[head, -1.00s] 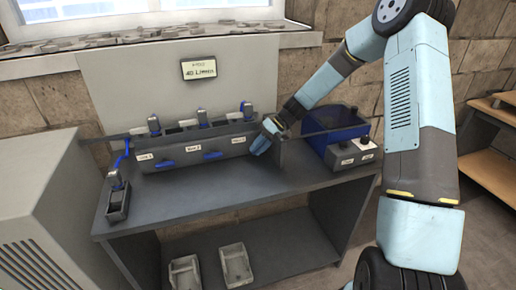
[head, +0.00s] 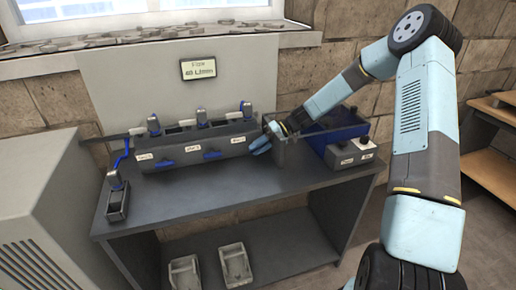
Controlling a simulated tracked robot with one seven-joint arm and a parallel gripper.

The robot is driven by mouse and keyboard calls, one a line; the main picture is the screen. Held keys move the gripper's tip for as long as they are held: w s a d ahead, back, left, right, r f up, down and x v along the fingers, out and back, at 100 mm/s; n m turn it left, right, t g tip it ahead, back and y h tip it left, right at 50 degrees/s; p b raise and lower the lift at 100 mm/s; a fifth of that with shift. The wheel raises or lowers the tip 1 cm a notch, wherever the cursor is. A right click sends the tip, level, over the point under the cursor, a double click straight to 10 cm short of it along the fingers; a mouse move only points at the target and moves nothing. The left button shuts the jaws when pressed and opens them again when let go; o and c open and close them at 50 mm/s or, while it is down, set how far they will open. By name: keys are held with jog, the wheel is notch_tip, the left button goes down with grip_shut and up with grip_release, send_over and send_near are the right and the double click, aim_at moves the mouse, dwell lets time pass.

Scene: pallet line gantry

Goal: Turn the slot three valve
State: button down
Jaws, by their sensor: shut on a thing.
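The slot three valve is at the right end of the grey valve box (head: 195,150), beside the third label (head: 236,139). My gripper (head: 266,140) is at this end of the box, shut on the blue slot three handle (head: 260,148). The fingers and wrist hide part of that handle and its pivot. The slot one handle (head: 165,163) and slot two handle (head: 212,155) are blue, on the front of the box, clear of my gripper.
A flow sign (head: 198,69) reading about 40 L/min hangs on the back panel. A blue bin (head: 335,133) and a grey two-knob box (head: 352,153) stand on the right. A small grey unit (head: 117,195) stands at the left. The bench front (head: 210,195) is clear.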

jog(key=c, duration=1.1)
grip_release()
jog(key=shift+d+f, duration=0.1)
jog(key=shift+d, duration=0.05)
jog(key=shift+r, duration=0.4)
notch_tip(320, 180, up, 2)
jog(key=shift+r, duration=0.2)
jog(key=s+d+r, duration=0.1)
jog(key=s+r, duration=0.2)
jog(key=s, duration=0.1)
jog(key=s+d+r, duration=0.1)
jog(key=s+r, duration=0.2)
jog(key=s, duration=0.2)
jog(key=s+d+r, duration=0.1)
jog(key=s+r, duration=0.2)
jog(key=s, duration=0.1)
jog(key=shift+s+d+r, duration=0.2)
jog(key=shift+d+r, duration=0.15)
